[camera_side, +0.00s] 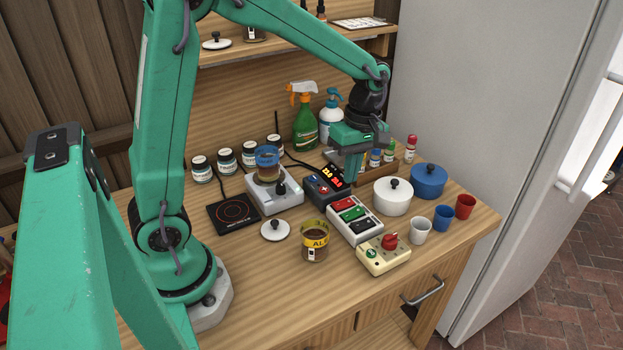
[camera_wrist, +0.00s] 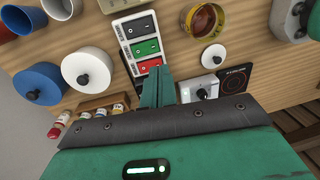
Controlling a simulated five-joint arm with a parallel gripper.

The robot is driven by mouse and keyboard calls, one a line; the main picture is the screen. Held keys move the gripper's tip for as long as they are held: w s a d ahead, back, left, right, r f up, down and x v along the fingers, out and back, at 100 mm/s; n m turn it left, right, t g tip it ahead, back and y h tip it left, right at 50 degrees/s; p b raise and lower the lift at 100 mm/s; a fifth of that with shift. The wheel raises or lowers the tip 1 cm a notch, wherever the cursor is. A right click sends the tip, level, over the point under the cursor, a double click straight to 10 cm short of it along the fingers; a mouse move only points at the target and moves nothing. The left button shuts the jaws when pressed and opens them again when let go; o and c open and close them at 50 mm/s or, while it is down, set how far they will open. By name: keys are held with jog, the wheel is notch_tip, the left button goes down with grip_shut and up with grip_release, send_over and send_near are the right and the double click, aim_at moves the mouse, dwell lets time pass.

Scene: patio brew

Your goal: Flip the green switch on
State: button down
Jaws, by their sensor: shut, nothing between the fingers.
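The switch box (camera_side: 371,238) is a pale block on the bench with red, green and black rockers in a row. The green switch (camera_side: 352,214) is the middle one, and it also shows in the wrist view (camera_wrist: 146,47). Which way it is tipped is too small to tell. My gripper (camera_side: 350,182) is shut and empty, pointing down above the red-rocker end of the box. In the wrist view the closed fingertips (camera_wrist: 159,70) overlap the edge of the red rocker (camera_wrist: 149,66), short of the green one.
A display unit with red digits (camera_side: 323,190) stands close to the left of my fingers. A white pot (camera_side: 393,197) and a blue pot (camera_side: 428,181) stand right. A cream box with a red knob (camera_side: 383,258) and a brown jar (camera_side: 314,246) sit in front.

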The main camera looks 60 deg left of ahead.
jog(key=shift+s+r, duration=0.15)
jog(key=shift+r, duration=1.05)
jog(key=shift+s+r, duration=0.1)
jog(key=shift+r, duration=1.05)
jog(key=shift+s, duration=0.1)
jog(key=s+r+m+t, duration=0.2)
jog(key=s+m+t, duration=0.1)
jog(key=s+m, duration=0.4)
jog(key=s+r+m+t, duration=0.3)
jog(key=s+m, duration=0.4)
jog(key=m, duration=0.4)
jog(key=shift+s+d+t, duration=0.15)
jog(key=shift+s+t, duration=0.05)
jog(key=shift+t, duration=0.3)
